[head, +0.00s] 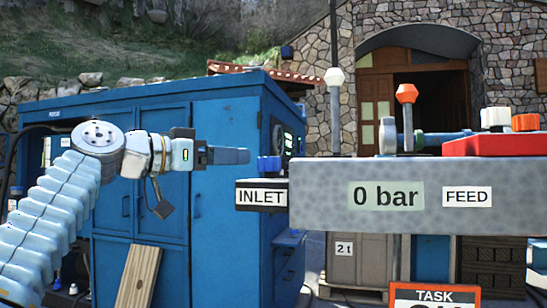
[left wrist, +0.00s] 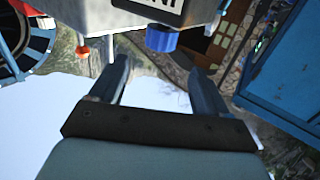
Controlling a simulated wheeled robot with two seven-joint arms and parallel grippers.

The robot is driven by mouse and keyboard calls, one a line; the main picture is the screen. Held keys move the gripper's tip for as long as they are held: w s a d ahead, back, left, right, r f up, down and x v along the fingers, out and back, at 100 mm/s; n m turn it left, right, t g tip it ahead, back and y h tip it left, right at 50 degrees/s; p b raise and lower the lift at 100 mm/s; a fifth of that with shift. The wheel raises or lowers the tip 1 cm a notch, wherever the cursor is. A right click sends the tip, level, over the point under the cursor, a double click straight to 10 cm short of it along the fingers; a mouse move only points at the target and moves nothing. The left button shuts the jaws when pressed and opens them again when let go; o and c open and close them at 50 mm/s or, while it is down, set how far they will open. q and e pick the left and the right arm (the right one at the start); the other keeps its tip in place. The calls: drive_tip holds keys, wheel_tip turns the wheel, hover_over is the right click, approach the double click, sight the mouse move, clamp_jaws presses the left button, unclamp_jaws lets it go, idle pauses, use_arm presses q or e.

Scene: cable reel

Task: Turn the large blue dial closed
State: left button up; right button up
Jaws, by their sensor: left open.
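The blue dial (head: 269,164) stands on top of the left end of a grey block, above the INLET label (head: 261,196). In the left wrist view the blue dial (left wrist: 162,40) lies just beyond the fingertips, in line with the gap between them. My left gripper (head: 246,156) comes from the left at about the dial's height, with a small gap to it. Its two fingers also show spread and empty in the left wrist view (left wrist: 160,70). My right gripper is not in view.
The grey block (head: 320,180) reads "0 bar" and FEED. Upright rods with a white knob (head: 334,77) and an orange knob (head: 406,93) rise near it. A red block (head: 495,145) sits at its right. A blue cabinet (head: 225,210) stands behind my left arm.

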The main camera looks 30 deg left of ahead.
sight(260, 158)
use_arm(q)
drive_tip(key=p+x, duration=0.2)
drive_tip(key=x, duration=0.7)
drive_tip(key=shift+w+d, duration=0.25)
drive_tip(key=shift+w, duration=0.4)
drive_tip(key=c, duration=0.9)
drive_tip(key=shift+c, duration=0.2)
